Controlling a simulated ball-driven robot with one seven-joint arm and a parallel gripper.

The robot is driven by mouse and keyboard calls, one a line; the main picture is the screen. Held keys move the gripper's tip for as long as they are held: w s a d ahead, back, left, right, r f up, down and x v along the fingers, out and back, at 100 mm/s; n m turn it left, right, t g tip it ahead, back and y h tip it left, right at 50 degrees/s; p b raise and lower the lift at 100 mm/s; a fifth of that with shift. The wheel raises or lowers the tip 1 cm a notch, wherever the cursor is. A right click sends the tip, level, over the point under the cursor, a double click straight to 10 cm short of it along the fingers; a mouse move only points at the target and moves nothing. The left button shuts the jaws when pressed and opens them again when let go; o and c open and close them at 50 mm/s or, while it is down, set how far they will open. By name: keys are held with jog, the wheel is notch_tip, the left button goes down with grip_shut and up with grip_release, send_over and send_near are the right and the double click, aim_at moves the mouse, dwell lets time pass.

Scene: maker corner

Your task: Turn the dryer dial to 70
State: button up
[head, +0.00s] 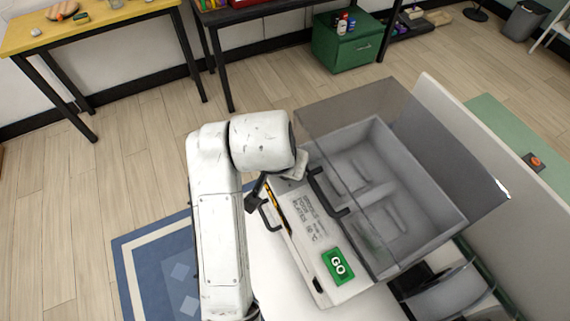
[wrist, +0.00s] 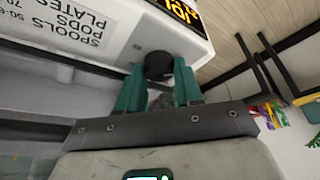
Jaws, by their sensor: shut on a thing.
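The dryer (head: 351,119) is a grey box with a see-through lid, at the right in the head view. Its white front panel (head: 309,232) carries printed text and a green GO button (head: 338,266). In the wrist view, the round black dial (wrist: 158,65) sits on the white panel (wrist: 118,52), near a dark display (wrist: 178,10) with yellow characters, cut off by the top edge. The reading cannot be made out. My gripper (wrist: 158,80) has its teal fingers shut on the dial, one on each side. In the head view my arm hides the dial.
A black handle (head: 326,191) stands out from the dryer front. A white partition (head: 490,150) rises behind the dryer. A blue rug (head: 150,262) lies on the wood floor at left. A yellow table (head: 95,27) and a green cabinet (head: 350,48) stand farther back.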

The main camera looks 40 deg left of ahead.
jog(key=m+h, duration=0.2)
jog(key=m, duration=0.3)
jog(key=shift+a+m+b, duration=0.15)
jog(key=shift+m+b, duration=0.15)
jog(key=shift+m, duration=0.1)
jog(key=m+h+b, duration=0.2)
jog(key=m, duration=0.3)
jog(key=shift+a, duration=0.2)
jog(key=m+g+h, duration=0.1)
jog(key=m, duration=0.2)
jog(key=shift+w, duration=0.1)
jog(key=m+g, duration=0.1)
jog(key=m, duration=0.1)
jog(key=shift+r+m+h, duration=0.1)
jog(key=shift+m+h, duration=0.2)
jog(key=shift+m, duration=0.1)
jog(key=shift+w+a+m+g+h+p, duration=0.15)
jog(key=shift+m+g+p, duration=0.25)
jog(key=shift+m, duration=0.5)
jog(key=shift+d+m+g+h+p, duration=0.15)
jog(key=shift+m+g+p, duration=0.2)
jog(key=shift+m, duration=0.55)
jog(key=shift+a, duration=0.1)
